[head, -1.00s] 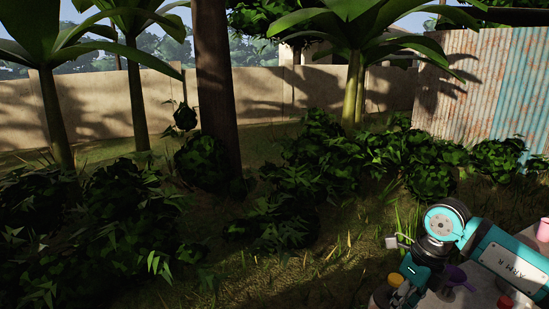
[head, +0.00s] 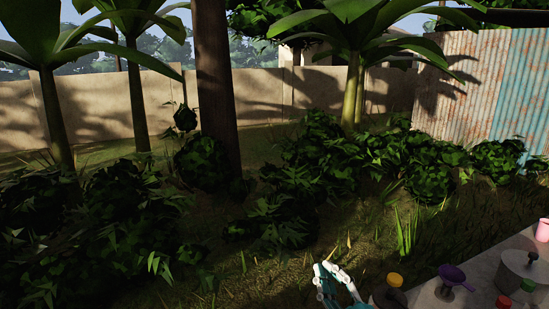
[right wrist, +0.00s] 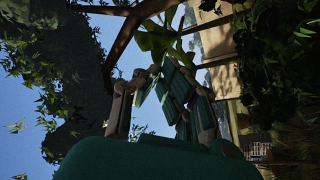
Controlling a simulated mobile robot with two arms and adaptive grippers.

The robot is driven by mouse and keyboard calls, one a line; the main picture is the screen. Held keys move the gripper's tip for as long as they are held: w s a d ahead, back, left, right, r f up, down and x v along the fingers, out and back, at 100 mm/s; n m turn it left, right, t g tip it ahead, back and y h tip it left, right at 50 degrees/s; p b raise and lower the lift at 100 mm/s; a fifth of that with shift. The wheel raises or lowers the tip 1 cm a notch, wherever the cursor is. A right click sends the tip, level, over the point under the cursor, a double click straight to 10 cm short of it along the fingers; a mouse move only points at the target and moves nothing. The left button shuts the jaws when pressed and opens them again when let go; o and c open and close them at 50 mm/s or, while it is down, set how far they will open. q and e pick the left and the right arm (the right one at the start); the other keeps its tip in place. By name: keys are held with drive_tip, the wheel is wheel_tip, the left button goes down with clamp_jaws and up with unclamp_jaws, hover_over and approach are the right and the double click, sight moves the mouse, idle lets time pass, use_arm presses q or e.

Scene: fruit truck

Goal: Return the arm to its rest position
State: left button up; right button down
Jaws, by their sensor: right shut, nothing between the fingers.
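My right gripper (head: 329,276) shows at the bottom edge of the head view, right of the middle. It is shut and empty, over the dark grassy ground to the left of the table. The rest of my right arm is outside the head view. In the right wrist view the same gripper (right wrist: 148,78) points up against sky, branches and leaves, with nothing held. My left arm and gripper are in neither view.
A grey table (head: 478,272) fills the lower right. On it stand a yellow-topped jar (head: 394,280), a purple funnel-like item (head: 455,276), a metal pot (head: 522,268) and a pink cup (head: 543,230). Bushes (head: 205,160), a tree trunk (head: 214,85) and a wall (head: 265,95) lie beyond.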

drive_tip(key=s+d+f+m+g+h, duration=0.4)
drive_tip(key=f+m, duration=0.1)
drive_tip(key=f, duration=0.3)
drive_tip(key=s+d+f+m+g+h, duration=0.3)
drive_tip(key=d+f+m, duration=0.15)
drive_tip(key=f, duration=0.45)
drive_tip(key=s+d+f+m+g, duration=0.1)
drive_tip(key=s+f+g, duration=0.4)
drive_tip(key=s, duration=0.5)
drive_tip(key=s+d+f+m+g, duration=0.15)
drive_tip(key=s+f+g, duration=0.35)
drive_tip(key=s, duration=0.5)
wheel_tip(320, 180, down, 29)
drive_tip(key=s+b, duration=0.1)
drive_tip(key=b, duration=0.1)
drive_tip(key=s+d+f+g+b, duration=0.1)
drive_tip(key=s+d+f+b, duration=0.1)
drive_tip(key=s+f, duration=1.4)
wheel_tip(320, 180, down, 2)
drive_tip(key=shift+s+f+g, duration=0.15)
drive_tip(key=shift+s+g, duration=0.15)
drive_tip(key=shift+s, duration=0.1)
